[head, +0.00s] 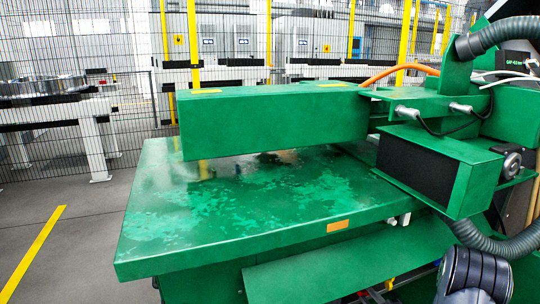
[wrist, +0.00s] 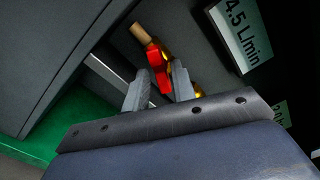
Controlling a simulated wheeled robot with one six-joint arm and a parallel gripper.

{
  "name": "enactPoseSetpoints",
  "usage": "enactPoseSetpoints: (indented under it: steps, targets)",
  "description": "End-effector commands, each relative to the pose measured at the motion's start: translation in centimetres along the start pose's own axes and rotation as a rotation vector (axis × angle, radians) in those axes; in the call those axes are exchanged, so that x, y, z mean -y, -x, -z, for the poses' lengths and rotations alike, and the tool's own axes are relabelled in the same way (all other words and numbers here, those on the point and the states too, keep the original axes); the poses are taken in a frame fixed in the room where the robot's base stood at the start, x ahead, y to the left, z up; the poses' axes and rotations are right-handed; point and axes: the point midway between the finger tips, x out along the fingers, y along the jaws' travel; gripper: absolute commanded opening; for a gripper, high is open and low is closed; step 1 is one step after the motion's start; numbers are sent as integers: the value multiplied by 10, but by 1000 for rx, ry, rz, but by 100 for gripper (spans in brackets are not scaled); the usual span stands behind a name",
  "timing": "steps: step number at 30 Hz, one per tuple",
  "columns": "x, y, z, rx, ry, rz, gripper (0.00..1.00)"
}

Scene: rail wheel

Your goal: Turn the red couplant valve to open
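The red couplant valve handle (wrist: 155,56) shows in the wrist view, on a valve with a brass-coloured stub (wrist: 141,33) at its upper left and yellow brass parts beside and below it. My gripper (wrist: 161,72) is open, with one finger to the left of the handle's lower end and the other to its right. The handle shows between the fingertips; whether either finger touches it I cannot tell. In the head view I cannot make out the valve or the gripper; only a dark part of my arm shows at the bottom right.
A label reading "4.5 L/min" (wrist: 241,30) is right of the valve, with another partly seen label below it. A grey panel (wrist: 60,60) fills the left. In the head view, a green machine table (head: 240,215) lies under a green beam (head: 275,122); hoses (head: 500,35) hang right.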

Motion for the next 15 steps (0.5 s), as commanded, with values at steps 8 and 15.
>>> enactPoseSetpoints:
  steps: [8,15]
  targets:
    - [0,0,0,0,0,0,2]
    - [0,0,0,0,0,0,0]
